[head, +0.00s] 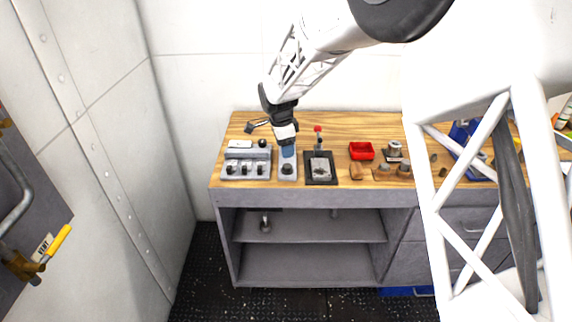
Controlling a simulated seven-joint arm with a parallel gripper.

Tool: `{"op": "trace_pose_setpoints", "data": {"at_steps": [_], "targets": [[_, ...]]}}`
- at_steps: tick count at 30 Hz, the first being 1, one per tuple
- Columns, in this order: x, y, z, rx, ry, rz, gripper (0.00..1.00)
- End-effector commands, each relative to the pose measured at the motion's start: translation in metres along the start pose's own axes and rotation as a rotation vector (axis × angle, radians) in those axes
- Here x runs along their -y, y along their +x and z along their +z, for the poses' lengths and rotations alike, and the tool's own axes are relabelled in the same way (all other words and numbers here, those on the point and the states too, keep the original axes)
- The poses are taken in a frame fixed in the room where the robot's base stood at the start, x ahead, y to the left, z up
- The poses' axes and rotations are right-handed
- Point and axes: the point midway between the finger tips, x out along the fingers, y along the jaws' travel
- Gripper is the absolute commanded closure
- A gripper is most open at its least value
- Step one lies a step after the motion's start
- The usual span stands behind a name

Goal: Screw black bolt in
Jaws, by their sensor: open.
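My gripper (287,158) points down at the left part of the wooden workbench, its lower end bluish and small in view. It is just above a dark, round-headed piece that looks like the black bolt (287,169). This piece stands on a narrow light grey plate (288,179). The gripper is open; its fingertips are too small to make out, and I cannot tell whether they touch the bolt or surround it. How deep the bolt sits in the plate is hidden.
A grey block with several knobs (246,168) stands close on the left. A dark-framed plate (321,181) with a red-topped lever stands close on the right. Farther right are a red tray (361,151) and several small metal parts. My white arm hides much of the right side.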

Motion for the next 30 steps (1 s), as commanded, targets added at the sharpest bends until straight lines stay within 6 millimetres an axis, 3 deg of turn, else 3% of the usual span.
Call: {"op": "trace_pose_setpoints", "data": {"at_steps": [30], "targets": [[-0.003,0.003,0.012,-0.122,-1.615,0.091,0.41]]}}
